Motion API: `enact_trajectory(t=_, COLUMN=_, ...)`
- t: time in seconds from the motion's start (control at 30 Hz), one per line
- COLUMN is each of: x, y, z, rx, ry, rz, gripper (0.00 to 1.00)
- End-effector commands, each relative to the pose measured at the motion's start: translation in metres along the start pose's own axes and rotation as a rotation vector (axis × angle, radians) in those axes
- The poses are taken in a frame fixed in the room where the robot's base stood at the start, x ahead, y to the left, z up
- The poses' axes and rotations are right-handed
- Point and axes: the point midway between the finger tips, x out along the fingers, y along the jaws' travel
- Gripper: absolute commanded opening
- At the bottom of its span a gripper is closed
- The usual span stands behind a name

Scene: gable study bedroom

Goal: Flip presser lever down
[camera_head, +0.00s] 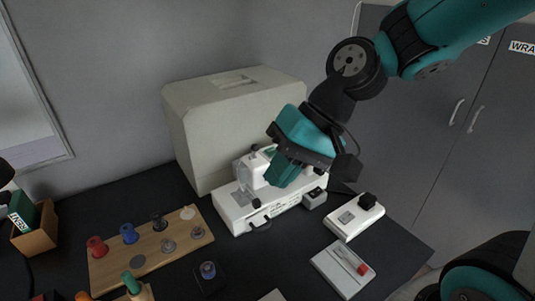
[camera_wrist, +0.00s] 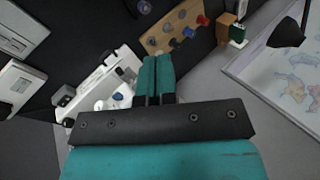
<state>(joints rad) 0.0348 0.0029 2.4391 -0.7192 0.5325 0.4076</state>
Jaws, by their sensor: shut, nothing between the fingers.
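A small white sewing machine (camera_head: 242,213) stands on the dark desk in front of a big beige cover, with dark knobs along it. My gripper (camera_head: 277,181) is in front of the machine's upper part in the head view and hides much of it. In the wrist view the teal fingers (camera_wrist: 157,62) are together and hold nothing, with the white machine (camera_wrist: 93,95) to their left. A small dark part (camera_head: 256,203) sits low on the machine's left end. I cannot tell for sure which part is the presser lever, or whether the fingers touch the machine.
A wooden spool board (camera_head: 151,245) with several spools is at the left. A white foot-pedal-like block (camera_head: 352,219) and a white tray (camera_head: 342,269) with a red piece are at the right. The beige cover (camera_head: 190,110) stands close behind the machine.

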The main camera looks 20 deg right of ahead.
Motion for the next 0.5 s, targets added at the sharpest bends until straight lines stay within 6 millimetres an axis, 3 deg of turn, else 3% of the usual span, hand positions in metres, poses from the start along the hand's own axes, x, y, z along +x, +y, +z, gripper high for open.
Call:
enact_trajectory(t=0.03, x=0.010, y=0.019, z=-0.023, rx=0.151, ry=0.023, rz=-0.057, gripper=0.00)
enact_trajectory(t=0.2, x=0.015, y=0.074, z=-0.089, rx=0.638, ry=0.098, rz=-0.291, gripper=0.00)
enact_trajectory(t=0.33, x=0.009, y=0.125, z=-0.127, rx=0.973, ry=0.138, rz=-0.489, gripper=0.00)
enact_trajectory(t=0.5, x=-0.002, y=0.181, z=-0.154, rx=1.277, ry=0.159, rz=-0.706, gripper=0.00)
